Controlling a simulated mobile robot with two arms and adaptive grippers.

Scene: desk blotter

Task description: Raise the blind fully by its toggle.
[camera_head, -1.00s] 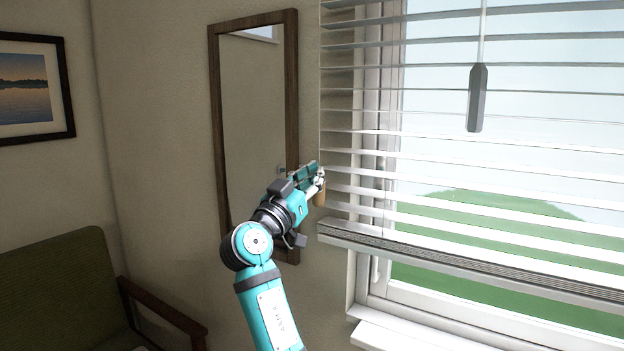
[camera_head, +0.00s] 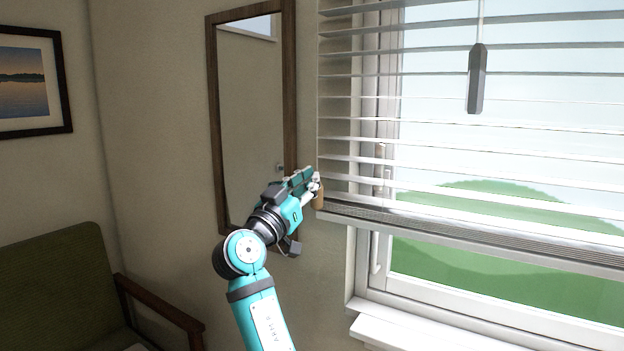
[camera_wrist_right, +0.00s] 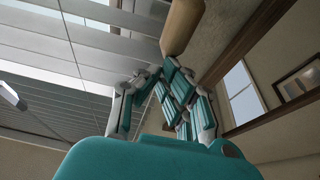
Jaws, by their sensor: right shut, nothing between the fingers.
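The white slatted blind (camera_head: 490,145) covers most of the window in the head view; its bottom rail (camera_head: 470,237) hangs above the sill, with a strip of open window below. The tan toggle (camera_head: 319,198) is at the blind's left edge, right by the fingertips of my right gripper (camera_head: 314,183). The right gripper is shut with nothing held between its fingers. In the wrist view the toggle (camera_wrist_right: 182,26) is just beyond the teal finger pads; whether they touch it I cannot tell. Its cord is not clear. My left gripper is out of view.
A grey wand (camera_head: 477,80) hangs in front of the slats. A wood-framed mirror (camera_head: 210,110) is on the wall behind my right arm. A green armchair (camera_head: 55,285) stands lower left, and the white sill (camera_head: 395,330) juts out below the window.

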